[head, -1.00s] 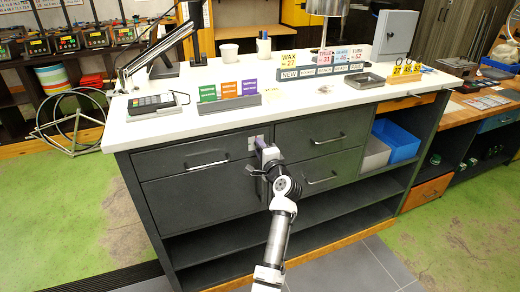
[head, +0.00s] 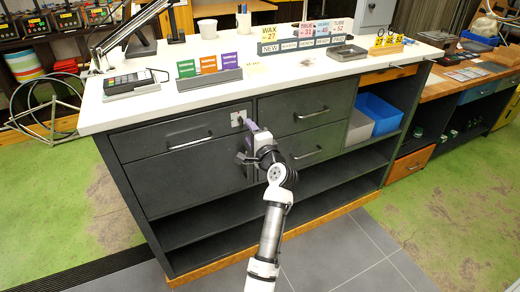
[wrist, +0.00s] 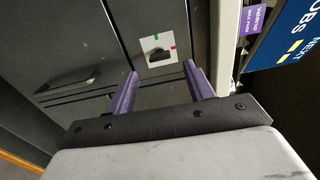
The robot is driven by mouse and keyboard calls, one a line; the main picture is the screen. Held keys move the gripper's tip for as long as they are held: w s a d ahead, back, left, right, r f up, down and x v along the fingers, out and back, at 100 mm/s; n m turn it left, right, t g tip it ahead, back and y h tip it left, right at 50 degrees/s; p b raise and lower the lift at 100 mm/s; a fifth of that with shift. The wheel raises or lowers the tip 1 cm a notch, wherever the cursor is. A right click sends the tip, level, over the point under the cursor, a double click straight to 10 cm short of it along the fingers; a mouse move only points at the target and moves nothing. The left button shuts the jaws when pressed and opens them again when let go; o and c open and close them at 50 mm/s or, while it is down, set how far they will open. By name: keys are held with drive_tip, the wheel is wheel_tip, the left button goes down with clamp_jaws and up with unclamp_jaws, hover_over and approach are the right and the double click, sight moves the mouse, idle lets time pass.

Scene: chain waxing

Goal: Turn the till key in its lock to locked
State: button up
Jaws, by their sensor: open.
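The till key (wrist: 159,55) is a dark bow on a white lock plate with a green and a red mark. The plate sits on the dark grey counter front. In the head view the lock plate (head: 238,118) shows at the right end of the upper left drawer. My gripper (wrist: 159,70) has two purple fingers, spread apart with nothing between them. In the wrist view the key lies beyond the fingertips, in line with the gap. In the head view my gripper (head: 250,129) is just right of and below the plate. The key's exact angle is hard to tell.
The left drawer handle (head: 190,143) and right drawer handle (head: 312,113) stick out on either side. The white counter top (head: 205,98) overhangs above, with a card holder (head: 212,79) near its edge. The floor in front is clear.

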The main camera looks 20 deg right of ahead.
drive_tip(key=s+b, duration=0.1)
drive_tip(key=s, duration=0.7)
drive_tip(key=shift+d+b, duration=0.15)
drive_tip(key=shift+b, duration=0.25)
